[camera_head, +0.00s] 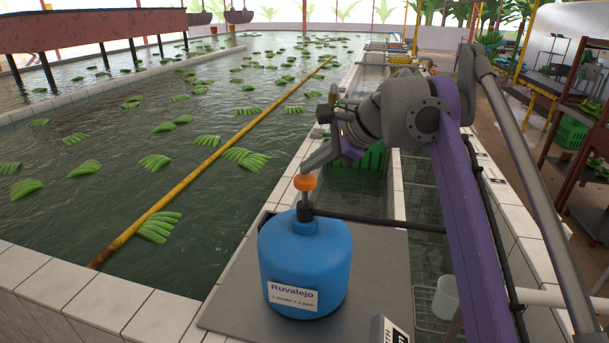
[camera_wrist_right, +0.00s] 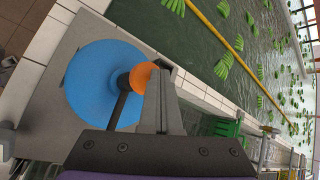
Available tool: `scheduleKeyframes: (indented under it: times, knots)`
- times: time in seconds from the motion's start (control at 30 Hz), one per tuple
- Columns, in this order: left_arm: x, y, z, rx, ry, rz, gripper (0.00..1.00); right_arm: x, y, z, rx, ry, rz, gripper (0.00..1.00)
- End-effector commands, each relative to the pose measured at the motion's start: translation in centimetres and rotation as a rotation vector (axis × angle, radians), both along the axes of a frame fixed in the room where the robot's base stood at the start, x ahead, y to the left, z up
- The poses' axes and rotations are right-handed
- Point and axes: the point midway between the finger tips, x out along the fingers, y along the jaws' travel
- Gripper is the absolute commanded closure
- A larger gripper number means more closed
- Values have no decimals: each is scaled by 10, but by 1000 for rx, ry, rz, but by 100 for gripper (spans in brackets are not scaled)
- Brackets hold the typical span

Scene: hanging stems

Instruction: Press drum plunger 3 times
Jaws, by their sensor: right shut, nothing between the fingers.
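The blue drum (camera_head: 305,262) stands upright on a grey plate (camera_head: 368,290) at the tank's edge, with a white label reading "Ruvalejo". Its plunger has an orange knob (camera_head: 305,183) on a dark stem that shows above the drum's neck. My right gripper (camera_head: 308,168) is shut and empty, its fingertips right at the top of the orange knob. In the right wrist view the shut fingers (camera_wrist_right: 160,75) overlap the side of the knob (camera_wrist_right: 141,77), with the blue drum (camera_wrist_right: 88,85) beneath. I cannot tell whether they touch. My left gripper is not in view.
A water tank with floating green banana clusters (camera_head: 155,162) and a yellow pole (camera_head: 200,170) lies to the left. A green crate (camera_head: 370,160) sits behind the drum. A white cup (camera_head: 446,297) and a partly cut-off sign (camera_head: 388,331) are right of it.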

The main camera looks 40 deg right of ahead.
Motion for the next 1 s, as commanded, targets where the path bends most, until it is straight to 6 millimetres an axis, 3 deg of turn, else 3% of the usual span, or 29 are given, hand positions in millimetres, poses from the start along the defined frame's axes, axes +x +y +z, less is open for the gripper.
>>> scheduleKeyframes:
  times: [1.0]
  knots:
    - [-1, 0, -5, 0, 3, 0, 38, 0, 0, -13, -1, 1, 1, 100]
